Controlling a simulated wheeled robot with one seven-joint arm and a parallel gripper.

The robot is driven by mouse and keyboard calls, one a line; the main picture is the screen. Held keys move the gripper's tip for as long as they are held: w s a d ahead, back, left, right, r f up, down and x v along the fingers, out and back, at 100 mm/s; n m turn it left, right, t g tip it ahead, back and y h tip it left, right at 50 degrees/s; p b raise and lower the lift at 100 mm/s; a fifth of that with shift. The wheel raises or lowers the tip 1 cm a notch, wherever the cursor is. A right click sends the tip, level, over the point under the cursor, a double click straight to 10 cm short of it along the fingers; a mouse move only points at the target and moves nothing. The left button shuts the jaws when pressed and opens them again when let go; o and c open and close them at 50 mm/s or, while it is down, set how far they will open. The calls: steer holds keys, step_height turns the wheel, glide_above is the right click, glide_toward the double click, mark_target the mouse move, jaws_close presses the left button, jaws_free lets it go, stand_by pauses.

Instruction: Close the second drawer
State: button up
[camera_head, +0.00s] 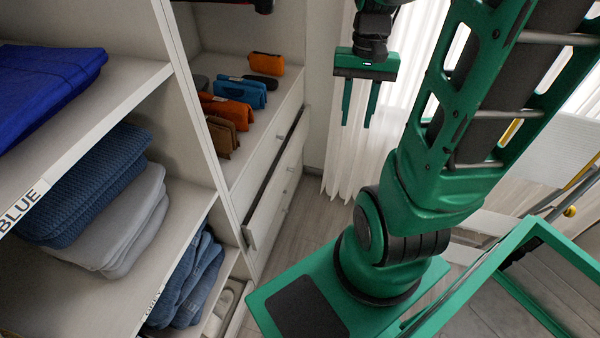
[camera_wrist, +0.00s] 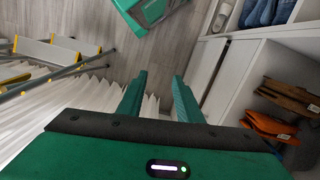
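The white drawer unit (camera_head: 262,168) stands below the shelf of pouches in the head view. One drawer (camera_head: 277,188) sticks out, with a dark gap along its top edge; drawer fronts with small handles show below. I cannot tell for sure which drawer in the stack is out. In the wrist view the protruding drawer (camera_wrist: 204,66) also shows, right of the fingers. My gripper (camera_head: 359,118) is open and empty, to the right of the drawer unit and apart from it, before the curtain. Its two green fingers show in the wrist view (camera_wrist: 160,82).
Orange, blue and brown pouches (camera_head: 238,92) lie on the shelf above the drawers. Folded clothes (camera_head: 110,215) fill the left cubbies. A white curtain (camera_head: 342,165) hangs behind my gripper. A step ladder (camera_wrist: 55,55) stands at left in the wrist view. The floor (camera_head: 300,225) beside the drawers is clear.

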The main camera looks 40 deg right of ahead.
steer(key=w+d+f+m+y, duration=0.2)
steer(key=w+d+f, duration=0.15)
steer(key=f, duration=0.35)
steer(key=w+d+f+m+y, duration=0.1)
steer(key=w+d+f, duration=0.1)
steer(key=w+f, duration=0.35)
steer(key=w+d+f+m+y, duration=0.2)
steer(key=w+f, duration=0.1)
steer(key=f, duration=0.4)
steer(key=w+d+f+m+t+y, duration=0.1)
steer(key=w+f+m+t+y, duration=0.2)
steer(key=f+m+t, duration=0.9)
steer(key=w+f+m+t+y, duration=0.25)
steer(key=f+m, duration=0.25)
steer(key=f, duration=1.3)
steer(key=x, duration=1.1)
steer(key=shift+w+d+r+t, duration=0.2)
steer(key=shift+d+r+t, duration=0.05)
steer(key=shift+r+t, duration=0.15)
steer(key=shift+h, duration=0.25)
jaws_close()
